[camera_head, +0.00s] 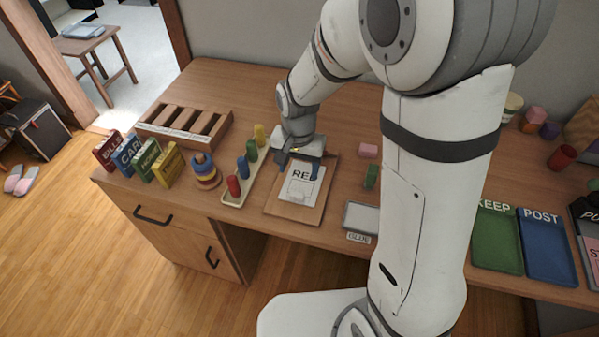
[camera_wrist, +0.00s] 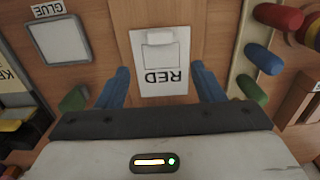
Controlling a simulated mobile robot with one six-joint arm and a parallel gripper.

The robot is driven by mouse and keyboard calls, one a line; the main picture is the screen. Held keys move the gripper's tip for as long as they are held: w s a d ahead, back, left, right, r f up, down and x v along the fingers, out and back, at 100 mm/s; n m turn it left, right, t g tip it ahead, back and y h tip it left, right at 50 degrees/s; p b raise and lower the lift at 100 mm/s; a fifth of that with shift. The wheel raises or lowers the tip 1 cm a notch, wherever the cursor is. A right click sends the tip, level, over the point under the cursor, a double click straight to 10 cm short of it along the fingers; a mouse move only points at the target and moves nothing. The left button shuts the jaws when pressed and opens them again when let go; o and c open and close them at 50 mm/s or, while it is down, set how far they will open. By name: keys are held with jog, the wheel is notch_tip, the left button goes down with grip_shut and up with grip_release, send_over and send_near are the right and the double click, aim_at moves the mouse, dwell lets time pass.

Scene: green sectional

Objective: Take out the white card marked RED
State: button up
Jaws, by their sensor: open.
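The white card marked RED (camera_head: 300,184) lies flat on a wooden board (camera_head: 278,206) on the desk. In the wrist view the card (camera_wrist: 174,80) appears upside down, with its lettering towards my gripper and a small white square shape on its face. My gripper (camera_head: 303,168) is just above the card's far end. In the wrist view its two blue fingers (camera_wrist: 163,85) are spread apart, one on each side of the card's lettered end. Nothing is held between them. I cannot tell how high the fingertips are above the board.
A tray of coloured pegs (camera_head: 238,188) stands close left of the board. A green block (camera_head: 371,176), a pink block (camera_head: 368,150) and a grey tray labelled GLUE (camera_head: 361,217) are to the right. Green KEEP (camera_head: 498,240) and blue POST (camera_head: 548,248) trays lie further right.

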aim_at(297, 190)
jog(key=f, duration=0.9)
jog(key=shift+s+a, duration=0.2)
jog(key=c, duration=1.1)
